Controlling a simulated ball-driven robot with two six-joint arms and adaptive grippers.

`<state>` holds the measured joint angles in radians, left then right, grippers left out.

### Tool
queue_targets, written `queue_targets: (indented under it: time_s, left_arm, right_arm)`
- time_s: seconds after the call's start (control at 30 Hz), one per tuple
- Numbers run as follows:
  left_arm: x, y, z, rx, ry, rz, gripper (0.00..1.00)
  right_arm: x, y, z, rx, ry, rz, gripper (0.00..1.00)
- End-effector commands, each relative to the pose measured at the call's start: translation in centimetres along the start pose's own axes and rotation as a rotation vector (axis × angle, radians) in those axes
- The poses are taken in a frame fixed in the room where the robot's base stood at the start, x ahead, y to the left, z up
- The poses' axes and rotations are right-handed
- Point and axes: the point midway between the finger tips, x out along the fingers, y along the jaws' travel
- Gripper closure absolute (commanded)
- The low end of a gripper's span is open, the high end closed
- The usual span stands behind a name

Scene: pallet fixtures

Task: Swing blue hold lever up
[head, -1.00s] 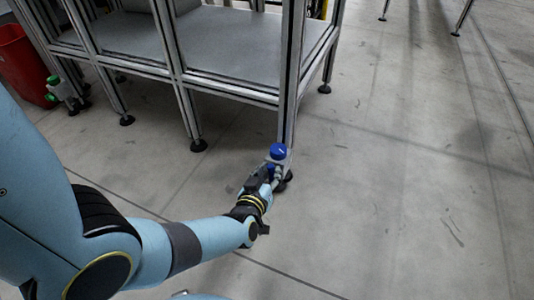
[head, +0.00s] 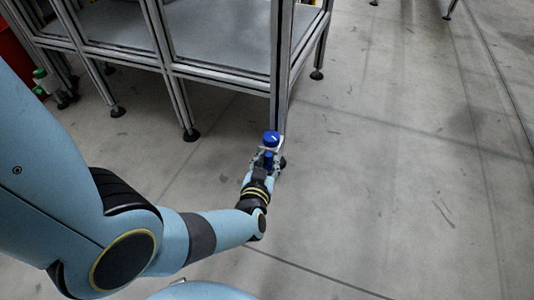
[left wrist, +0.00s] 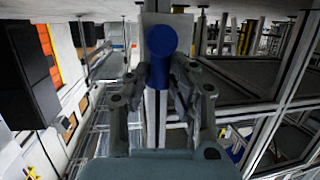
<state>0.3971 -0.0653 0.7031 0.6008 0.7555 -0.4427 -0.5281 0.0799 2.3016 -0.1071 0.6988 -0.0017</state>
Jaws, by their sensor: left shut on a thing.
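The blue hold lever (head: 267,156) is a small blue piece on the grey fixture at the foot of the near frame post, just below a round blue cap (head: 271,138). My left gripper (head: 264,166) reaches it from the near side and is shut on it. In the left wrist view, the blue lever (left wrist: 161,70) stands between the two fingers of my left gripper (left wrist: 160,85). The fingers hide part of the fixture, so the lever's exact angle is hard to tell. My right gripper is not in view.
An aluminium frame table (head: 222,75) with a grey lower shelf stands behind the fixture. A second fixture with a green cap (head: 40,74) is at the left, beside a red bin (head: 12,60). The floor to the right is clear.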

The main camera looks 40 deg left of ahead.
Motion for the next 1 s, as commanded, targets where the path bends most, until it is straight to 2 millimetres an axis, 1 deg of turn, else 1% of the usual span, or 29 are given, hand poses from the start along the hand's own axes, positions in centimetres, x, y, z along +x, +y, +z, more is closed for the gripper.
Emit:
queue_targets:
  time_s: [0.07,0.1,0.23,0.53,0.67,0.77,0.87,1.0]
  left_arm:
    - [-0.2,0.2,0.3,-0.002,-0.008,0.003,1.0]
    - [-0.2,0.2,0.3,-0.002,-0.008,0.003,0.74]
    - [-0.2,0.1,0.3,-0.002,-0.007,0.002,0.57]
    - [-0.1,0.0,0.0,-0.002,-0.003,0.001,0.57]
    - [-0.2,0.0,-0.5,-0.004,-0.001,-0.002,0.57]
    - [-0.5,0.0,-1.3,-0.004,-0.002,-0.002,0.57]
    - [-0.9,0.0,-2.6,-0.005,0.0,0.001,0.57]
    - [-1.5,0.0,-4.8,-0.005,0.0,0.001,0.57]
  right_arm:
    - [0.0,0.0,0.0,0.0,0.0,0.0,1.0]
    - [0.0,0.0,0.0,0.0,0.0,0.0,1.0]
    - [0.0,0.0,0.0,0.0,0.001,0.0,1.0]
    - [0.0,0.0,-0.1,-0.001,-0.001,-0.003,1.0]
    - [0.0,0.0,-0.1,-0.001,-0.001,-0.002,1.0]
    - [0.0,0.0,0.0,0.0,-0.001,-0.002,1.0]
    - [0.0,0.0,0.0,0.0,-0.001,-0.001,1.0]
    - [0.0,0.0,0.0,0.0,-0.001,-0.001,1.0]
